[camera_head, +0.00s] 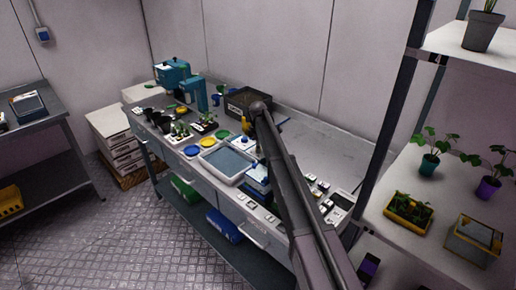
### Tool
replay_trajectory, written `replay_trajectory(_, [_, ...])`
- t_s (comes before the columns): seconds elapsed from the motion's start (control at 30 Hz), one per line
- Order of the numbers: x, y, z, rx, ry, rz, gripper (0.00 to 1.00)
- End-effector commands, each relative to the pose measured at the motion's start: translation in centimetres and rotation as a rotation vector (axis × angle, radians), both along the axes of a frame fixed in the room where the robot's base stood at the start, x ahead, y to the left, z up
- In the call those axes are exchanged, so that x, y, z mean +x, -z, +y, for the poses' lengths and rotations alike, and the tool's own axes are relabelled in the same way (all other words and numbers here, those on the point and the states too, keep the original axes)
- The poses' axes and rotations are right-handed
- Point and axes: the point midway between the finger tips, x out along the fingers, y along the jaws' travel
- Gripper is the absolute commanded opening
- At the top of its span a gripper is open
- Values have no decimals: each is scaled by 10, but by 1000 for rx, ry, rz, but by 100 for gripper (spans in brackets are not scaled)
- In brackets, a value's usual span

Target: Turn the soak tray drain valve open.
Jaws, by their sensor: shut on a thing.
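The soak tray (207,165) looks to be the white, shallow, rectangular tray with grey-blue liquid, near the front edge of the long bench. I cannot make out its drain valve or whether it is open. My dark arm runs up from the bottom right across the bench to a rounded joint just right of the tray's far side. The arm covers the bench to the right of the tray.
A blue box (258,176) stands close to the tray's right side. Yellow (191,150) and blue (206,144) dishes and seedling pots lie to its left. A dark box (246,101) stands behind. A plant rack (478,47) rises at the right. The left floor is clear.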

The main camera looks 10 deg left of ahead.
Motion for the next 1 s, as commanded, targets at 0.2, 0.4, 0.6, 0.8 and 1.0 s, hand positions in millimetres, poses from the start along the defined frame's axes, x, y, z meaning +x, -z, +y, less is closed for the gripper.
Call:
replay_trajectory(0.2, [-3, 0, 3, 3, -4, 5, 0])
replay_trajectory(0.4, [-2, 0, 2, 3, -2, 3, 68])
replay_trajectory(0.6, [-1, 0, 1, 2, -1, 2, 68])
replay_trajectory(0.8, [-1, 0, 0, 1, 2, 1, 68])
replay_trajectory(1.0, [0, 0, 0, 0, 31, 0, 68])
